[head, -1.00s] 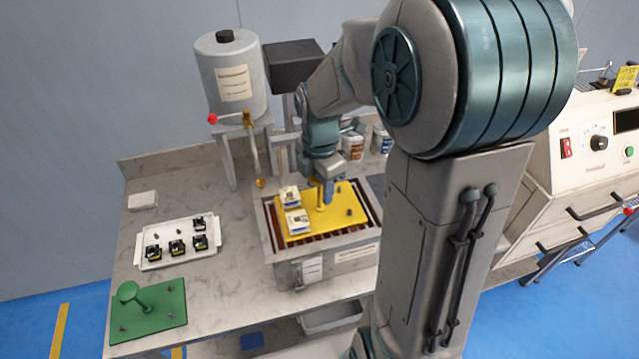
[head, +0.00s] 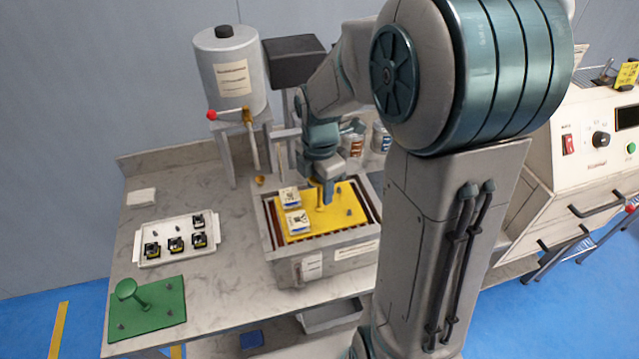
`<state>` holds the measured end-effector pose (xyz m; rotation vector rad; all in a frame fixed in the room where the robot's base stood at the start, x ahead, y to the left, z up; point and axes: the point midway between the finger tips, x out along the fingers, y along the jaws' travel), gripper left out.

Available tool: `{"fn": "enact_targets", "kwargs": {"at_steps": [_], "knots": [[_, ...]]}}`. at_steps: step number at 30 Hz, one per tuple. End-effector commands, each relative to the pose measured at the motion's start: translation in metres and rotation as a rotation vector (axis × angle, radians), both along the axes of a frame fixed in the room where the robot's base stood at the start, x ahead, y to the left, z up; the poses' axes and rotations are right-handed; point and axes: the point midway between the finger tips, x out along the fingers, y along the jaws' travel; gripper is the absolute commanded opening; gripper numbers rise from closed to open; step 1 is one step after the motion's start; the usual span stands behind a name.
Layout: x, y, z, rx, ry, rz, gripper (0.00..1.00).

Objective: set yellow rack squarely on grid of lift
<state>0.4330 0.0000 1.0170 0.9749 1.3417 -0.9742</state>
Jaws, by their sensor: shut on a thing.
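The yellow rack (head: 337,219) is a flat plate with an upright post and small pegs. It lies over the grid of the lift (head: 271,222), whose dark reddish bars show at the left and front of the rack. The rack looks roughly in line with the lift's frame; I cannot tell whether it rests fully on the grid.
A green rack (head: 148,312) with a knobbed post lies at the front left. Behind it is a white tray (head: 142,248) with several black and yellow parts. A grey tank (head: 231,80) with a red-knobbed lever (head: 228,115) stands behind the lift. A white control box (head: 575,170) is at right.

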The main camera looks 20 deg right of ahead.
Motion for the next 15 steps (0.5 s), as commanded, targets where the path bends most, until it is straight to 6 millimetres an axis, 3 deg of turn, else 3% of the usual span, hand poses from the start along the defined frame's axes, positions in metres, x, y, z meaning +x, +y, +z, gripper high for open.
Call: {"fn": "enact_targets", "kwargs": {"at_steps": [4,5,7,15], "knots": [[0.0002,0.0001,-0.0043,0.000,-0.001,0.000,0.00],[0.0002,0.0001,-0.0041,0.000,-0.001,0.000,0.46],[0.0002,0.0001,-0.0033,0.000,-0.001,0.000,0.66],[-0.0002,0.0000,-0.0038,0.000,0.001,0.000,0.69]]}}
